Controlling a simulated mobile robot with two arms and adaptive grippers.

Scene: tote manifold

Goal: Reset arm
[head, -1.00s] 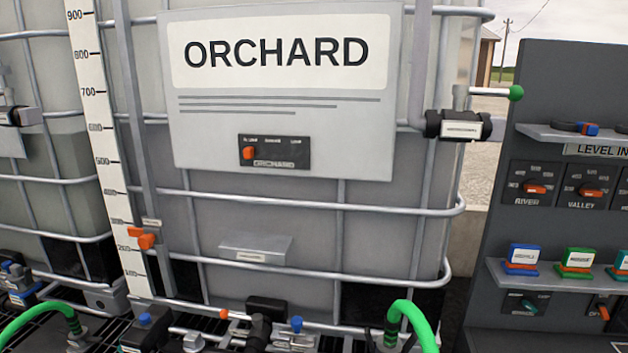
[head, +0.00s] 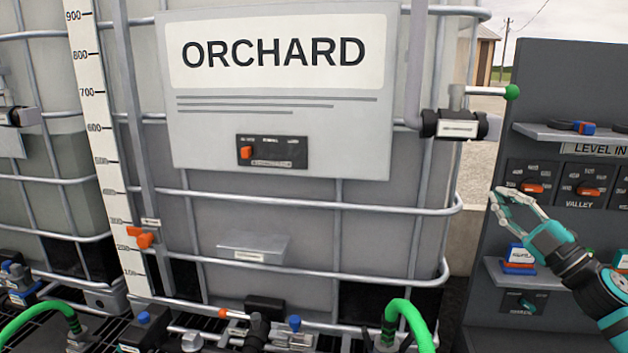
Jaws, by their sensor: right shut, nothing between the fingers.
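My right gripper (head: 497,199) has come in from the lower right, its fingers pointing up and left. It is shut and empty, in front of the left edge of the dark panel (head: 550,90). Its fingertips show just left of the RIVER switch with an orange knob (head: 533,188); I cannot tell whether they touch anything. The arm hides part of the panel's lower shelf. My left gripper is not in view.
The ORCHARD tote (head: 300,215) in its metal cage fills the middle. Green hoses (head: 412,315) curve along the bottom.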

